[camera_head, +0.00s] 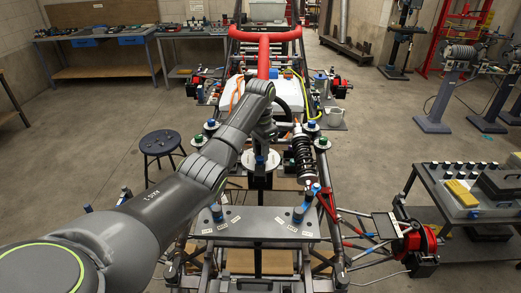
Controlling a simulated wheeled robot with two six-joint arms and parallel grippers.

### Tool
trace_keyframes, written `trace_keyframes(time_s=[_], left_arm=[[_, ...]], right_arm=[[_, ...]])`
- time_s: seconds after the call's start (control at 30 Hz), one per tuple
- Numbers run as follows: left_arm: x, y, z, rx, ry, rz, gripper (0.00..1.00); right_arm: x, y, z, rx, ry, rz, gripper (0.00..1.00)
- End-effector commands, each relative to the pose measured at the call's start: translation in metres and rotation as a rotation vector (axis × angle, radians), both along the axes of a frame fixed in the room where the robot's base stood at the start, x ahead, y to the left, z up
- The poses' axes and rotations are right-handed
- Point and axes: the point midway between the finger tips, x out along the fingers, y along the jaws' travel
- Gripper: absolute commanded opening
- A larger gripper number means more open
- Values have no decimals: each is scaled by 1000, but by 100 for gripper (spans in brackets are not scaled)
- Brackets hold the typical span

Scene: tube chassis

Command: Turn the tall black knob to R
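My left arm comes in from the lower left and reaches over the middle of the tube chassis. Its gripper (266,132) points down at the far end of the arm, above a pale round plate (274,168). The fingertips are small and dark here, so I cannot tell whether they are open or touch anything. A dark upright post with a blue part (260,160) stands at the plate, just below the gripper. I cannot make out for sure which part is the tall black knob, nor read an R mark. My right gripper is not in view.
A coil-spring shock absorber (304,158) stands right of the gripper. A red bar (266,38) crosses the chassis behind it. A grey plate with labels (255,226) lies nearer. A round stool (160,143) stands left, a cart (470,205) right. Open floor lies around the chassis.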

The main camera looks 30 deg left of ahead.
Motion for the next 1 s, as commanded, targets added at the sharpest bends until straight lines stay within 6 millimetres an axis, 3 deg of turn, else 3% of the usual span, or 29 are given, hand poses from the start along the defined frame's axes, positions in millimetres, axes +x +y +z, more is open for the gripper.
trace_keyframes(time_s=[0.37, 1.0], left_arm=[[0, 0, 0, -1, 0, 58, 9], [0, -1, 1, -1, -1, 508, 9]], right_arm=[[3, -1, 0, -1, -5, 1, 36], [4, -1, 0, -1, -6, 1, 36]])
